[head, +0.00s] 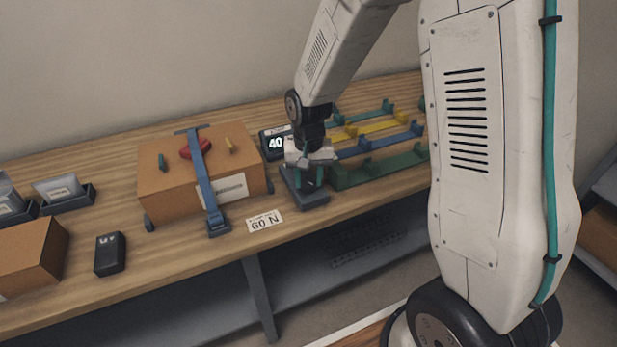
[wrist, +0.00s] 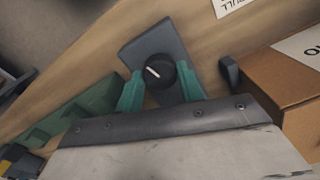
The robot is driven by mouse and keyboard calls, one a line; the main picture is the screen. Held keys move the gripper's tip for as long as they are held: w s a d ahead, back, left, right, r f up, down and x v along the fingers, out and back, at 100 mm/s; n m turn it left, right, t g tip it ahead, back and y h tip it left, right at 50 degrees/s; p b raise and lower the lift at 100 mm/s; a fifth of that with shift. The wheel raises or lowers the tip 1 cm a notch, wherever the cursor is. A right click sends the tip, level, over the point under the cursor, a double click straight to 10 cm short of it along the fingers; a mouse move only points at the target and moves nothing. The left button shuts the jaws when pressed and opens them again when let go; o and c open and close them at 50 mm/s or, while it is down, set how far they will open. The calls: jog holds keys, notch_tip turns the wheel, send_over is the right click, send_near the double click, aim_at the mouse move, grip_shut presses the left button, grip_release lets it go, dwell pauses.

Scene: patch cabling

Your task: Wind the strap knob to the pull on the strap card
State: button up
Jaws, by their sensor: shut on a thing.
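My gripper (head: 309,178) is shut on the black round strap knob (wrist: 160,71), one teal finger on each side. The knob's white pointer line is tilted, running from upper left to lower right in the wrist view. The knob sits on a dark grey block (head: 308,200) at the table's front; in the head view my gripper hides the knob. The small display (head: 275,143) behind reads 40. The strap card (head: 264,221) lies flat in front and appears to read 60 N. A blue strap (head: 207,185) runs over a cardboard box (head: 165,202).
Green, yellow and blue racks (head: 372,153) stand right of the block. A small black device (head: 110,253), another cardboard box (head: 28,257) and trays (head: 68,198) are at the left. Table is clear around the card.

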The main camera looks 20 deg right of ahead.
aim_at(308, 182)
jog(key=m, duration=0.4)
jog(key=shift+m, duration=0.3)
jog(key=m, duration=0.4)
jog(key=shift+m, duration=0.3)
jog(key=shift+w, duration=0.1)
jog(key=o, duration=1)
notch_tip(308, 182, up, 8)
jog(key=shift+f, duration=0.1)
